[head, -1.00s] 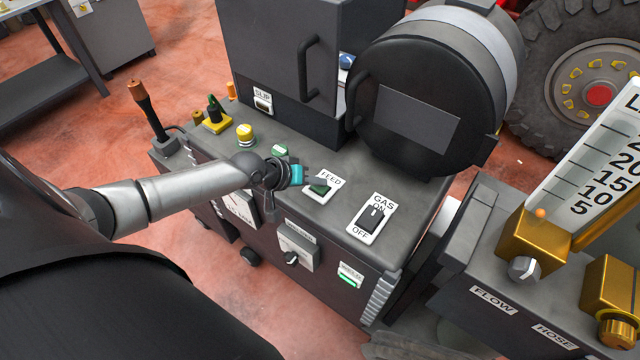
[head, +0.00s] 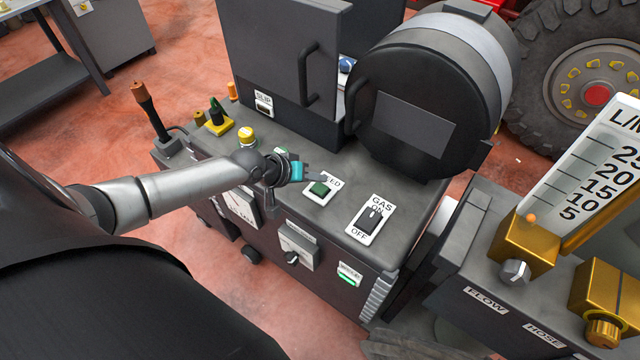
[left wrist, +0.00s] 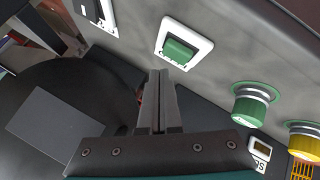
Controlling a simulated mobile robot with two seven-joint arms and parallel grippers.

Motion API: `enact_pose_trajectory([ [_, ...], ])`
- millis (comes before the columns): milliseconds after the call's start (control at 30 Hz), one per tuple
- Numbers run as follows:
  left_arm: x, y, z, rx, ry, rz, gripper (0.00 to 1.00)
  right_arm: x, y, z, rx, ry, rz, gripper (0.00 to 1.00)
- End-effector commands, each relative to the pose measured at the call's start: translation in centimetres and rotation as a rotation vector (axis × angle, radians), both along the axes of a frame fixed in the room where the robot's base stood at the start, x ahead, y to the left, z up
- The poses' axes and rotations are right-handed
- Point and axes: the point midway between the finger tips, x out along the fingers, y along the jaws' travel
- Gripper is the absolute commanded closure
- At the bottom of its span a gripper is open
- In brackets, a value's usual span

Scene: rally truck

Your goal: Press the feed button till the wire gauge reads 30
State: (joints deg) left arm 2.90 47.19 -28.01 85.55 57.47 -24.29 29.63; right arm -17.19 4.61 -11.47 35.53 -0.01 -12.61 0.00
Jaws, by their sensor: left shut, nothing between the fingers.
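The green feed button (head: 319,189) sits in a white plate marked FEED on top of the grey machine. My left gripper (head: 324,178) is shut and empty, with its fingertips just behind the button, over part of the FEED lettering. In the left wrist view, the shut fingers (left wrist: 157,78) point toward the green button (left wrist: 179,51), which shows uncovered. I cannot tell contact, but the fingers look apart from it. A dark panel (head: 413,123) on the round drum cover shows no reading. I cannot make out a wire gauge reading. My right gripper is not in view.
A GAS switch (head: 371,215) lies to the right of the button. A yellow knob (head: 246,136) and a lever (head: 146,104) stand to the left. The round drum (head: 415,100) and a dark cabinet (head: 275,70) rise behind. A flow tube (head: 595,175) stands at right.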

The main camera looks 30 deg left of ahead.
Motion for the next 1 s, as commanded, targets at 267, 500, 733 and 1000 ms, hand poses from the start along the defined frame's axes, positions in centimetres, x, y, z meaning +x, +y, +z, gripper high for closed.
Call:
enact_pose_trajectory([
  [267,0.0,0.0,3.4,-0.001,0.0,-0.001,1.0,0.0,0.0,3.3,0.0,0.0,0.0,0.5],
  [500,0.0,0.0,4.3,0.0,0.0,0.0,1.0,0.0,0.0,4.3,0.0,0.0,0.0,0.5],
  [733,0.0,0.0,4.2,0.0,0.0,0.0,1.0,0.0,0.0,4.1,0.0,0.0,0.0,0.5],
  [1000,-0.4,-0.8,4.0,0.001,0.007,-0.019,1.0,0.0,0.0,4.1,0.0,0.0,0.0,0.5],
])
